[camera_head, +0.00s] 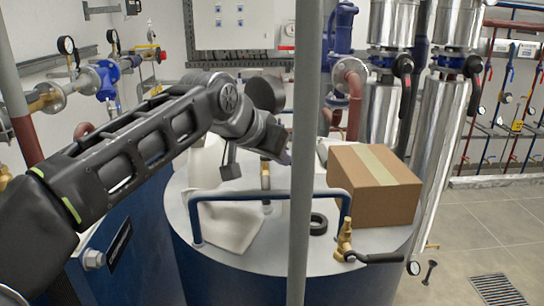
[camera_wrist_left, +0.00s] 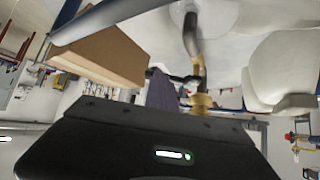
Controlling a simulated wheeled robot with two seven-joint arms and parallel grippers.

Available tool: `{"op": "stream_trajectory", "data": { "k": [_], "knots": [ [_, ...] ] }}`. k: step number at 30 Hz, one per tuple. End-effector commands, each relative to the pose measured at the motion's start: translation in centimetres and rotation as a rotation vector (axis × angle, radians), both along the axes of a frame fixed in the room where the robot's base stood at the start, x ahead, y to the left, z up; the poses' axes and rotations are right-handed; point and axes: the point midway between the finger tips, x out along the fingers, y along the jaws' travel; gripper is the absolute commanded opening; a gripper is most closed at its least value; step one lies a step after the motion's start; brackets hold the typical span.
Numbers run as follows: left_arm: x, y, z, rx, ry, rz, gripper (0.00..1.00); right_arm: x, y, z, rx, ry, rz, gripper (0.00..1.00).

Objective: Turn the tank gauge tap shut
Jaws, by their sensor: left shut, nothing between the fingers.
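The blue tank has a pale grey lid (camera_head: 260,262). A short upright pipe with a brass fitting (camera_head: 265,180) stands near the middle of the lid, below my left gripper. A brass tap with a black lever (camera_head: 345,242) stands at the lid's front right, well apart from the gripper. I cannot tell which one is the gauge tap. My left gripper (camera_head: 284,157) is shut and empty, partly hidden behind a grey post. In the left wrist view its finger (camera_wrist_left: 161,91) is close beside a brass fitting (camera_wrist_left: 201,101) and a dark handle; contact cannot be told. My right gripper is out of view.
The grey post (camera_head: 303,200) stands in front of the tank. Chrome cylinders (camera_head: 437,150) stand at right.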

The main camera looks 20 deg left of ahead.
Motion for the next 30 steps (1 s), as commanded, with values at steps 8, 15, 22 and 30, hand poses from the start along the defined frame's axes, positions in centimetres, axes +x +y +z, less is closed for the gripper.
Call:
{"op": "stream_trajectory", "data": {
  "k": [8,15,22,30],
  "knots": [
    [1.6,-1.3,-0.1,0.000,0.004,-0.007,0.00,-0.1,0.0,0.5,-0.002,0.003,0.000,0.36],
    [2.9,-1.7,-0.2,-0.001,0.006,-0.006,0.00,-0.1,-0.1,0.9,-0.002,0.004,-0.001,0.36],
    [3.6,-1.8,-0.2,-0.002,0.004,-0.006,0.00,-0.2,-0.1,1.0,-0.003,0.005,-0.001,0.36],
    [3.8,-1.8,-0.2,-0.001,0.003,-0.005,0.00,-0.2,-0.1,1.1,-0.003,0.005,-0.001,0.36]
  ]
}}
